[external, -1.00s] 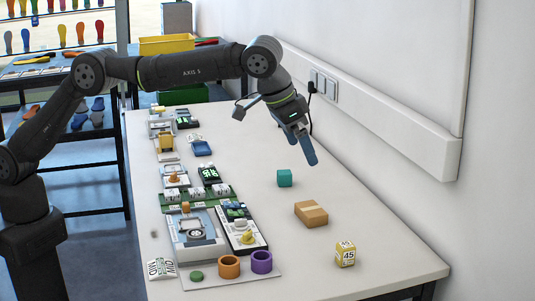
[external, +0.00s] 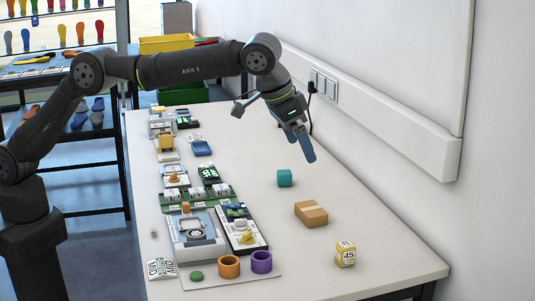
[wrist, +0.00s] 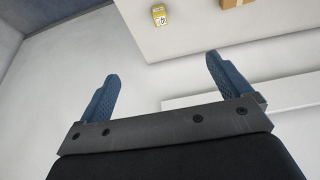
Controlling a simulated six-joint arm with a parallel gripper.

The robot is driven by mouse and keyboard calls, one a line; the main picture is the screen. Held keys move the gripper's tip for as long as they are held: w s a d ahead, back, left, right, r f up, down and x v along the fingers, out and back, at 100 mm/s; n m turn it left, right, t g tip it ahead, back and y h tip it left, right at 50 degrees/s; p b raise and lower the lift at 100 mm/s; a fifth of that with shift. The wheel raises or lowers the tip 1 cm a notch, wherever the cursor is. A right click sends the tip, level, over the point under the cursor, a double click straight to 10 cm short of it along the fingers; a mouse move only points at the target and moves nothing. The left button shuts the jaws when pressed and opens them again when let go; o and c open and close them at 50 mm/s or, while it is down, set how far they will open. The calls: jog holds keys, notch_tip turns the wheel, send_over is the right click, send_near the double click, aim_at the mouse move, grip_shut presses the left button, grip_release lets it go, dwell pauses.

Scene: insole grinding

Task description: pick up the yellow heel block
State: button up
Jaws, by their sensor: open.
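The yellow heel block (external: 345,253) is a small yellow-and-white block marked 45. It stands near the table's front right corner in the external view. It also shows at the top of the wrist view (wrist: 159,16), well beyond the fingertips.
Several devices, an orange ring (external: 229,266) and a purple ring (external: 261,262) fill the table's left side. The wall with a white rail (external: 390,125) bounds the right.

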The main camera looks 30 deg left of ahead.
jog(key=c, duration=0.6)
jog(key=t+h, duration=0.1)
send_near(344, 245)
jog(key=shift+x, duration=4.25)
